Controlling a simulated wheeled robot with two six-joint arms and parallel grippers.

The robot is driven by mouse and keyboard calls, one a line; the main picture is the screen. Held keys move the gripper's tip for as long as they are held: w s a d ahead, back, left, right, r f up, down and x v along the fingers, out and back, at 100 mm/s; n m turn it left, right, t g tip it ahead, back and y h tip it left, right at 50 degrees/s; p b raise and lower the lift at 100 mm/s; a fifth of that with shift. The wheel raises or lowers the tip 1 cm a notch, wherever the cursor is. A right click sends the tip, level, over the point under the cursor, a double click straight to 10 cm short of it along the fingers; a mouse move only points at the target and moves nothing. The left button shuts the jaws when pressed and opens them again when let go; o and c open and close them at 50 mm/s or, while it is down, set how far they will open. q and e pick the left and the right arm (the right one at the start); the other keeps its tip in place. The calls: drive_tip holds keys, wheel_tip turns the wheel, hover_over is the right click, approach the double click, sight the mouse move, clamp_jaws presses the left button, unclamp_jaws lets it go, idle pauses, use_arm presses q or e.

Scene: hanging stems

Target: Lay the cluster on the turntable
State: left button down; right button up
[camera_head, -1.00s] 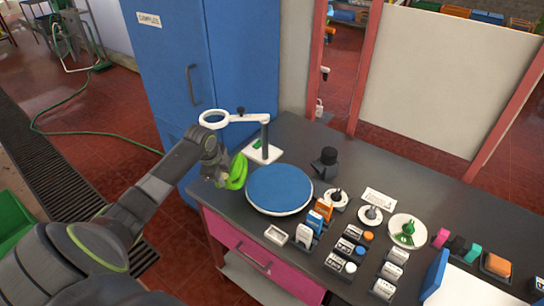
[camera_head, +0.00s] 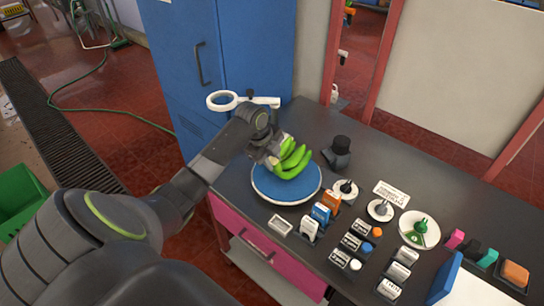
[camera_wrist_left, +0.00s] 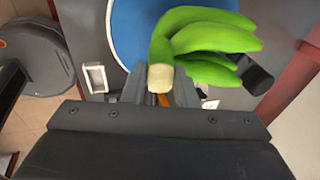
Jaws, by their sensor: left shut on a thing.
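The cluster (camera_head: 292,157) is a bunch of several green bananas. The turntable (camera_head: 284,190) is a round blue disc with a pale rim on the dark bench. My left gripper (camera_head: 270,158) is shut on the cluster's cut stem and has it over the back part of the turntable. In the left wrist view the cluster (camera_wrist_left: 207,42) spreads from the pale stem between the fingers (camera_wrist_left: 160,90), with the turntable (camera_wrist_left: 125,28) behind it. I cannot tell whether the bananas touch the disc. My right gripper is not in view.
A magnifier on a stand (camera_head: 222,100) is behind the turntable. A black-knobbed block (camera_head: 339,150) stands at its right. Small labelled boxes (camera_head: 310,229) and a small white tray (camera_head: 280,225) are in front. A white dish (camera_head: 419,230) is farther right.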

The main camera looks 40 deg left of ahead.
use_arm(q)
drive_tip(key=shift+f, duration=0.45)
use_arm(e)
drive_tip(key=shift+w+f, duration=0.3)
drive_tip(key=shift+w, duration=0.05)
